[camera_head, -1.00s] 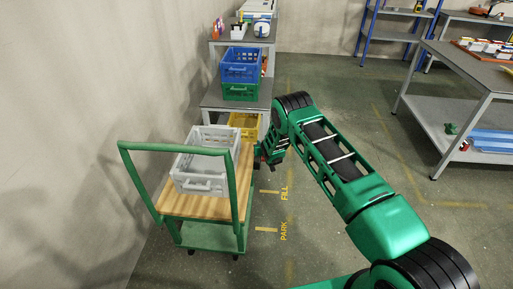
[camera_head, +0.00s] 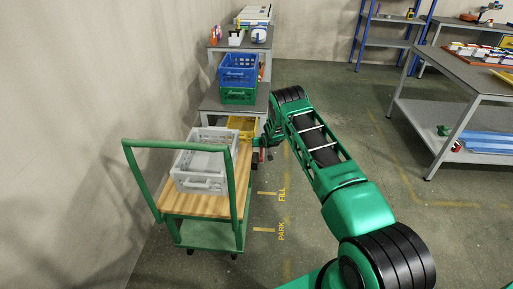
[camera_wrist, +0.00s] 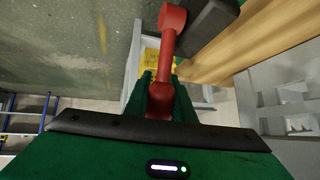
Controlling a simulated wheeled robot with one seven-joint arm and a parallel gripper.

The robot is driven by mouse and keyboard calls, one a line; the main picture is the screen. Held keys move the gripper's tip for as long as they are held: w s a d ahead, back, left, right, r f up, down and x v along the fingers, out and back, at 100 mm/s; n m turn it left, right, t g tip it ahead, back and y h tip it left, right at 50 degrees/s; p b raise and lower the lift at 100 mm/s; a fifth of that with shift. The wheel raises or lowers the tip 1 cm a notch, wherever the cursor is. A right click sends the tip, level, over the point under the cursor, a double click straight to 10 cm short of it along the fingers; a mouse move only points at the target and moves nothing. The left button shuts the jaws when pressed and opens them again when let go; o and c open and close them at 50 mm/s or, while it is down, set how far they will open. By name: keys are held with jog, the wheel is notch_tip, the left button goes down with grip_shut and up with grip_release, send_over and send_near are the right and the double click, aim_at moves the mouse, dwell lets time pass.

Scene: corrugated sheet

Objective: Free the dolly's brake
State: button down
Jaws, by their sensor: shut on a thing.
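The dolly (camera_head: 178,204) has a wooden deck, a green lower shelf and a green push handle, and stands by the left wall. A red lever (camera_wrist: 166,55) with a round knob shows in the wrist view, running up from between my fingers beside a dark block and the wooden deck edge. My gripper (camera_wrist: 160,88) is shut on this lever near its lower end. In the head view my gripper (camera_head: 263,150) is at the dolly's far right corner, with a small red bit showing there. Most of the lever is hidden by my arm in that view.
A light grey crate (camera_head: 203,184) sits on the dolly. Beyond it, a grey rack (camera_head: 211,96) holds blue and green crates, with a yellow crate (camera_head: 243,124) lower down. Floor markings read FILL and PARK. A grey workbench (camera_head: 437,82) stands right; floor between is clear.

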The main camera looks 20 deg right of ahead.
jog(key=shift+w+r, duration=0.2)
jog(key=c, duration=1.5)
grip_release()
jog(key=shift+s+f, duration=0.1)
jog(key=shift+s, duration=0.1)
jog(key=v, duration=1)
jog(key=shift+s+r, duration=0.1)
jog(key=shift+r, duration=0.15)
